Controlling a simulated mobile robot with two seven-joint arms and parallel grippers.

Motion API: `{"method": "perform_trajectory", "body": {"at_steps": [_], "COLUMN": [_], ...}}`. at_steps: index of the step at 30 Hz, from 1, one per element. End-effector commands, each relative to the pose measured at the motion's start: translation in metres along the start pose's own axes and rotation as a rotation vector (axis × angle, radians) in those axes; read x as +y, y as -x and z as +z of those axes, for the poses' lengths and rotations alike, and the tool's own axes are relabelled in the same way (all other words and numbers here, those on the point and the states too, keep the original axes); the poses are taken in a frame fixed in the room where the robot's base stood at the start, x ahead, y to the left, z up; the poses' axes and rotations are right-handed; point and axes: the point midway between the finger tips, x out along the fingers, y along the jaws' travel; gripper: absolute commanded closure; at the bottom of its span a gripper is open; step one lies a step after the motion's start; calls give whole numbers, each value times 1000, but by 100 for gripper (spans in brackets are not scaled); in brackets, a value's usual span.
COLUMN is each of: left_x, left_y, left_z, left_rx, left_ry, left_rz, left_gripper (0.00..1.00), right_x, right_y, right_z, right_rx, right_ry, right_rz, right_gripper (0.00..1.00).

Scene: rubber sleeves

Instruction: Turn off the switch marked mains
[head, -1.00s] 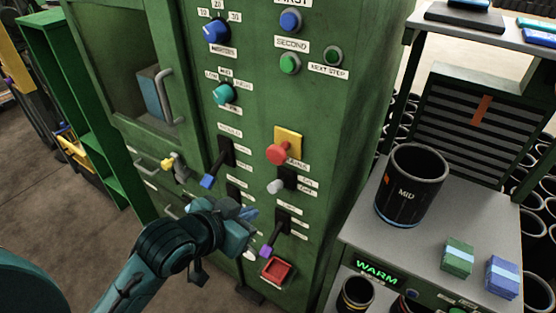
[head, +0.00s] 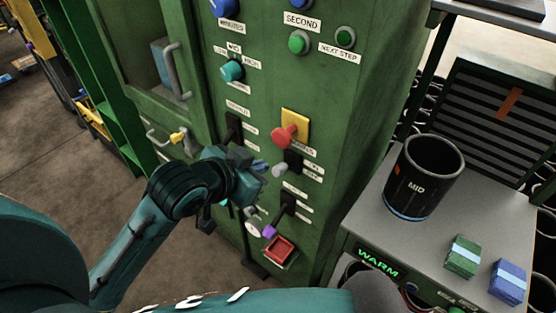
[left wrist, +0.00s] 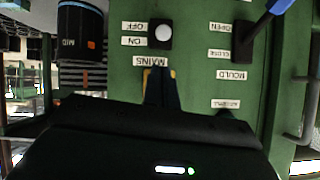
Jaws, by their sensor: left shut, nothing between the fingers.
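The mains switch has a pale round knob (head: 279,170) on a black base, under the red button on the green cabinet. In the left wrist view, upside down, its knob (left wrist: 162,34) sits beside the OFF and ON labels, with the MAINS label (left wrist: 150,61) towards my fingers. I cannot tell for certain which position the knob is in. My left gripper (head: 262,167) is shut and empty, its tips just left of the knob in the head view. In the wrist view its fingers (left wrist: 161,80) end short of the knob, apart from it. My right gripper is out of view.
The red button (head: 284,135) on its yellow plate is close above. A purple-tipped lever (head: 269,231) and a red square (head: 280,251) are below. A blue-handled lever (left wrist: 287,6) is beside the MOULD label. A black MID cup (head: 424,178) stands on the right bench.

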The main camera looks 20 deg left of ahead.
Motion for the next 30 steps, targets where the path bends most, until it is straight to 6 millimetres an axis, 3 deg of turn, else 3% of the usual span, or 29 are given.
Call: {"method": "perform_trajectory", "body": {"at_steps": [6,13,30], "left_x": [0,0,0], "left_y": [-42,-73,-84], "left_z": [-1,-1,0], "left_rx": [0,0,8], "left_ry": [2,1,0], "left_rz": [1,0,-1], "left_gripper": [100,100,100], "right_x": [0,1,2], "right_y": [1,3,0], "right_z": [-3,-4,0], "right_rx": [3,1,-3], "right_ry": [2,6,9], "right_rz": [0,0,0], "right_gripper": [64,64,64]}}
